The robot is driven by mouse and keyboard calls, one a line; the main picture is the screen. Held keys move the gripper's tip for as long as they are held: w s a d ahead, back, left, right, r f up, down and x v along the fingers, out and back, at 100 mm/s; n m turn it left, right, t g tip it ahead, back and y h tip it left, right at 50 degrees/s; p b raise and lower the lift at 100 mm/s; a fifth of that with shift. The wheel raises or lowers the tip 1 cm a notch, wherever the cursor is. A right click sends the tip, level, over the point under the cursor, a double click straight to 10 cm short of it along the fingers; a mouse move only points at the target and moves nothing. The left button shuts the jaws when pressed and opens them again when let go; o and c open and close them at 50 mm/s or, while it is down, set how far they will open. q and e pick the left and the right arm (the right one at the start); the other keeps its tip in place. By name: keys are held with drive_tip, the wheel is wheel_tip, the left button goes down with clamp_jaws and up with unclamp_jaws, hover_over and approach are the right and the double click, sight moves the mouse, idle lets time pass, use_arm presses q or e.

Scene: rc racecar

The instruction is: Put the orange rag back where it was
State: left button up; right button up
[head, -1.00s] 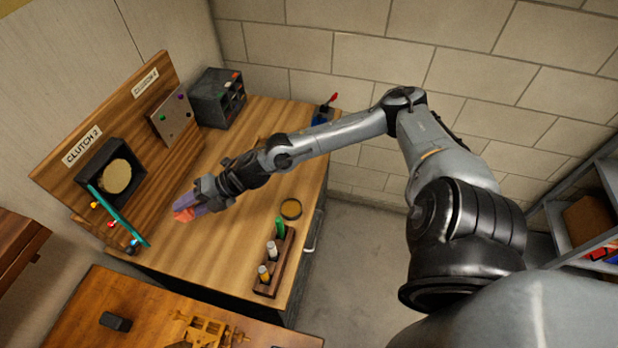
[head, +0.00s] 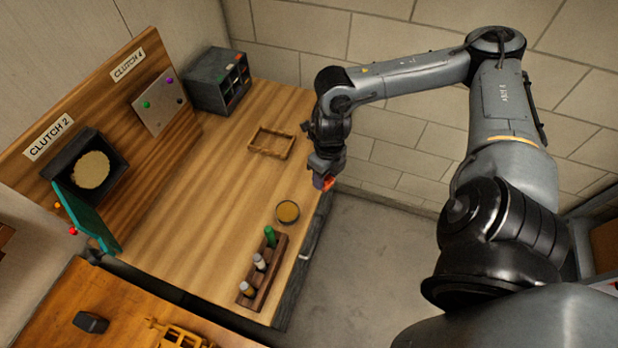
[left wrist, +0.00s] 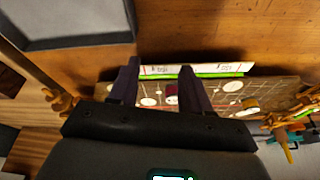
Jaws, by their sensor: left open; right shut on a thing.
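The orange rag (head: 325,184) shows as a small orange-red patch at the fingertips of my right gripper (head: 324,174) in the head view. My right gripper is shut on it and points down at the right edge of the wooden workbench (head: 200,225). Most of the rag is hidden by the gripper. My left gripper (left wrist: 159,68) is open with nothing between its fingers in the left wrist view, over a board with white and green strips. My left arm is not in the head view.
A small wooden frame tray (head: 271,143) lies empty left of my right gripper. A round tin (head: 287,212) and a bottle rack (head: 263,277) stand nearer. A grey cubby box (head: 218,81) stands at the back. The bench middle is clear.

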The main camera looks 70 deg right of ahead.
use_arm(q)
drive_tip(key=shift+d+f, duration=0.15)
drive_tip(key=shift+d, duration=0.45)
use_arm(e)
drive_tip(key=s+d, duration=0.3)
drive_tip(key=p, duration=0.3)
hover_over(301, 184)
drive_tip(key=shift+h, duration=0.3)
drive_tip(key=f, duration=0.5)
drive_tip(key=shift+s+f, duration=0.35)
drive_tip(key=shift+s, duration=0.05)
drive_tip(key=shift+w+f, duration=0.3)
drive_tip(key=shift+w, duration=0.05)
drive_tip(key=shift+f+p, duration=0.4)
drive_tip(key=shift+f, duration=1.5)
use_arm(q)
wheel_tip(301, 184, up, 4)
drive_tip(key=shift+w, duration=0.1)
use_arm(e)
drive_tip(key=shift+d+f, duration=0.1)
drive_tip(key=shift+f, duration=0.05)
use_arm(q)
drive_tip(key=shift+f, duration=0.15)
use_arm(e)
drive_tip(key=shift+f, duration=0.15)
drive_tip(key=o, duration=0.9)
use_arm(q)
drive_tip(key=shift+a, duration=0.1)
use_arm(e)
drive_tip(key=shift+o, duration=0.2)
